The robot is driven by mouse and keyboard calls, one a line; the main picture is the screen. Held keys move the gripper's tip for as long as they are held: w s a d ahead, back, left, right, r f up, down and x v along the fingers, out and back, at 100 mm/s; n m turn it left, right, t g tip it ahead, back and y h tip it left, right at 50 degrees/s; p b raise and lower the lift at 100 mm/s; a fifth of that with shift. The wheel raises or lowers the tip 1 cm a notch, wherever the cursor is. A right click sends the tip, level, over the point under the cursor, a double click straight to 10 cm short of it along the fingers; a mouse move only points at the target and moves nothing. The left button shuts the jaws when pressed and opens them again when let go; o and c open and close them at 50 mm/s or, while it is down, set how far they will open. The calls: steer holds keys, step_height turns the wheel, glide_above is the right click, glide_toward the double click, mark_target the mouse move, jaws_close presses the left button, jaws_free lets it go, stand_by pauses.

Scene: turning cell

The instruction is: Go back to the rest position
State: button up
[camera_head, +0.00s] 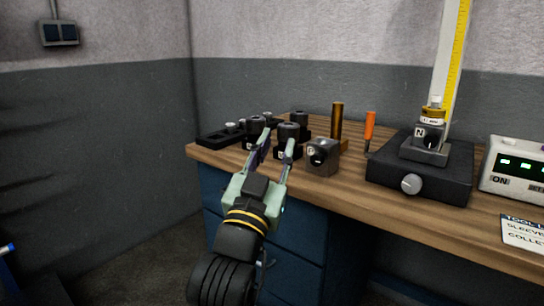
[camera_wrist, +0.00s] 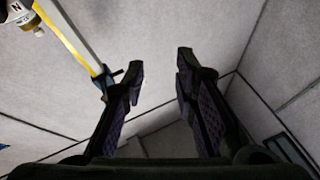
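My gripper (camera_head: 276,146) is in front of the workbench (camera_head: 345,184) in the head view, its two fingers apart and pointing up and away. In the wrist view the gripper (camera_wrist: 159,78) is open, with nothing between its dark fingers. In the head view the fingers overlap some black tool holders on the bench behind; the gap between them looks empty. I cannot tell the exact distance from the fingertips to the bench items.
On the bench stand a grey block marked P (camera_head: 322,157), an orange-handled tool (camera_head: 369,128), a brown cylinder (camera_head: 337,120), a black height gauge base (camera_head: 420,172) with a tall yellow scale (camera_head: 459,50), and a white display box (camera_head: 515,165).

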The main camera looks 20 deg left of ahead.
steer(key=shift+s+a+r+y, duration=0.25)
steer(key=shift+s+a+y, duration=0.1)
steer(key=shift+s+y, duration=0.1)
